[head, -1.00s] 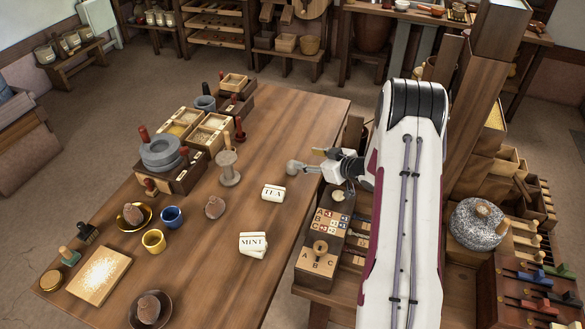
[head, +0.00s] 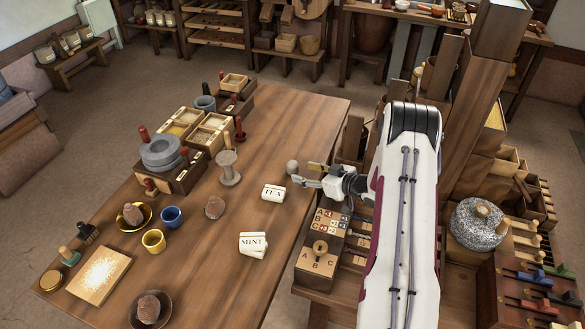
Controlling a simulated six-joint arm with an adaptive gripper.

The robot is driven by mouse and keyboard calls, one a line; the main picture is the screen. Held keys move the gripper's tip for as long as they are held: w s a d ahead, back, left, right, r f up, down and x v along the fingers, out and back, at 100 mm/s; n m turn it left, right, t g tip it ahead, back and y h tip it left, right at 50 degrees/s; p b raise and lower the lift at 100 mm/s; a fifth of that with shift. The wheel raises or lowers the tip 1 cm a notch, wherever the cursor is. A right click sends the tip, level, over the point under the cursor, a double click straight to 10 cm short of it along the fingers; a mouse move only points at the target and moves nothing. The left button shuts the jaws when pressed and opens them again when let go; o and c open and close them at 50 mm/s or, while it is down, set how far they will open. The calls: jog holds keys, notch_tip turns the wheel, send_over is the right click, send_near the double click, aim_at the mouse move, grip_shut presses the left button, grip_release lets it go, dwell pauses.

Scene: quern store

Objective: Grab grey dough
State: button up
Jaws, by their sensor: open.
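The grey dough looks like a small round grey ball (head: 292,167) on the wooden table, near its right edge. My gripper (head: 304,175) is open, with its fingers pointing left. The tip of its upper finger is right by the ball. Its lower finger lies nearer the front, below the ball in the picture. The ball does not appear to be between the fingers. I cannot tell whether the upper finger touches it or is above it.
The TEA packet (head: 273,193) and MINT packet (head: 253,244) lie towards the front. A brown lump (head: 214,207) lies on the table. A lettered wooden box (head: 319,262) stands beside the table's right edge.

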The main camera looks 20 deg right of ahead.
aim_at(297, 168)
jog(key=shift+w+a+f, duration=0.25)
jog(key=shift+w, duration=0.35)
jog(key=shift+w, duration=0.1)
jog(key=shift+r+x, duration=0.15)
jog(key=shift+x, duration=1.1)
jog(key=shift+r+x, duration=0.15)
jog(key=shift+x, duration=1.15)
jog(key=shift+w+a, duration=0.1)
jog(key=c, duration=1.2)
